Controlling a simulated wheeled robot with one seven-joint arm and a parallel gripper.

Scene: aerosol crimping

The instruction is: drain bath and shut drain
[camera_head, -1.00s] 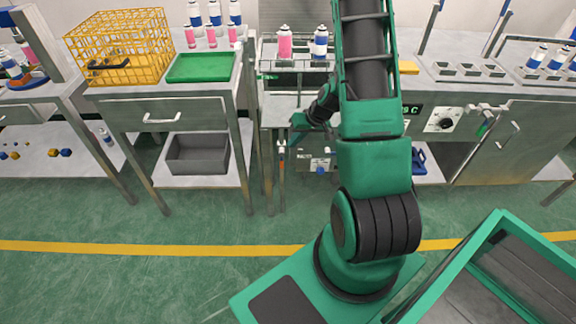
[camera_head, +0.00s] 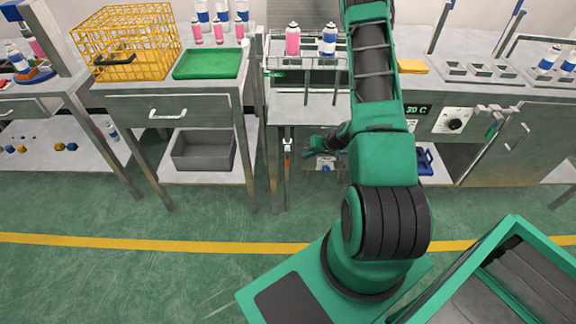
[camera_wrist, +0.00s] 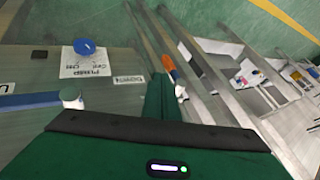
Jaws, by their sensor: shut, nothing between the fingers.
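The bath (camera_head: 310,112) stands at the centre back, with a pink can and a blue-banded can in the rack above it. An orange-handled part (camera_head: 287,149), probably the drain valve, hangs at its front left; it also shows in the wrist view (camera_wrist: 169,65). I cannot tell its open or shut state, nor the water level. My gripper (camera_head: 316,144) is low in front of the bath, to the right of the orange handle, partly hidden by my arm. In the wrist view its green fingers (camera_wrist: 162,92) are together and empty, close to the handle in the picture; contact is unclear.
A blue knob (camera_wrist: 85,47) and a white label sit on the panel near my gripper. A yellow wire basket (camera_head: 125,45) and green tray (camera_head: 208,63) are on the left table. A temperature display (camera_head: 416,110) is to the right.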

